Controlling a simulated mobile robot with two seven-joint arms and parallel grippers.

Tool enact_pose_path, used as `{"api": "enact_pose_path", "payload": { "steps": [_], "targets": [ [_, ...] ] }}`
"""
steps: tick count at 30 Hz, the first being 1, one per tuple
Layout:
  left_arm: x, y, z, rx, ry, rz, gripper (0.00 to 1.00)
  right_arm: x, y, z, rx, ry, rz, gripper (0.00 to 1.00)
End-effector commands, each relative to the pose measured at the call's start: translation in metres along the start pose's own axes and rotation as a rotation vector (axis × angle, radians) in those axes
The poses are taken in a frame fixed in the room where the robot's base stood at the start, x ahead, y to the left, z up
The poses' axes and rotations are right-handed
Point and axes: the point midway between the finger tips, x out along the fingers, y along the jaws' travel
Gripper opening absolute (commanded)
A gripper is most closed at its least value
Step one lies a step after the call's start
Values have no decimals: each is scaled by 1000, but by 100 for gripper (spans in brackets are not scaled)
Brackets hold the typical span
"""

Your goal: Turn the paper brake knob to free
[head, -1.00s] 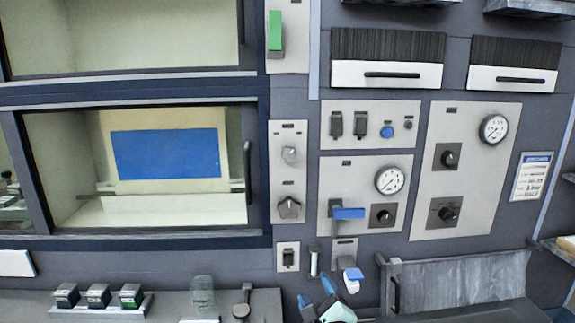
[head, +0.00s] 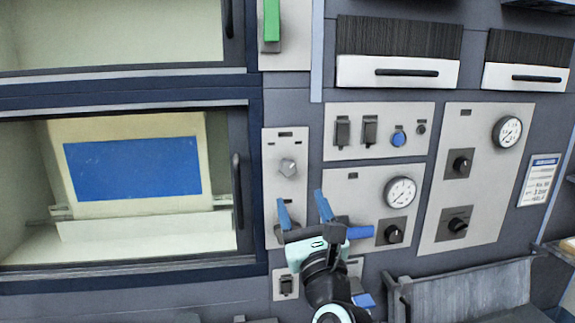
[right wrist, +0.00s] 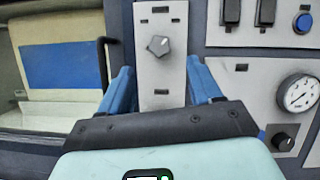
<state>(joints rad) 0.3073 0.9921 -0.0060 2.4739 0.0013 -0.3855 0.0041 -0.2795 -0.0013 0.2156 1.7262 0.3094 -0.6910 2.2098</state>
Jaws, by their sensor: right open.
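My right gripper (head: 302,202) is open and empty, its two blue fingers spread in front of the narrow control plate (head: 298,148). In the right wrist view its fingers (right wrist: 162,85) frame the lower part of that plate. A light grey knob (head: 288,167) sits on the plate above the fingertips; it also shows in the right wrist view (right wrist: 159,45). The plate's lower knob is hidden behind the gripper. Dark knobs stand further right: one below a gauge (head: 393,232), an upper one (head: 460,163) and a lower one (head: 457,225). Labels are too small to read. My left gripper is out of view.
A windowed door with a dark handle (head: 237,192) is left of the plate. A grey bin (head: 470,295) projects at lower right.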

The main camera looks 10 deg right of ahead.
Motion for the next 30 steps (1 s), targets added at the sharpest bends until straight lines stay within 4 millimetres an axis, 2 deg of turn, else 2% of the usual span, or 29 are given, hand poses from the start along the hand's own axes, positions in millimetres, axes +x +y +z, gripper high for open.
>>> {"api": "enact_pose_path", "payload": {
  "steps": [1, 6, 12, 18, 27, 29, 30],
  "targets": [
    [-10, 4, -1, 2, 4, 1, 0, 15, 0, 3, 0, 2, 0, 64],
    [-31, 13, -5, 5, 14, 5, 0, 52, 0, 4, -1, 0, -1, 64],
    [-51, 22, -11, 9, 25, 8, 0, 85, 0, 3, -1, 0, 0, 64],
    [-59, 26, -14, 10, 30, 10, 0, 98, 0, 1, -2, 1, 1, 64],
    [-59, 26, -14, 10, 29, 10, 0, 99, 0, -1, -2, 1, 1, 64],
    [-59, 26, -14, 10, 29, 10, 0, 99, 0, -1, -2, 1, 1, 44],
    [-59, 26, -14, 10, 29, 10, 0, 99, 0, 0, -2, 1, 1, 32]
  ]
}}
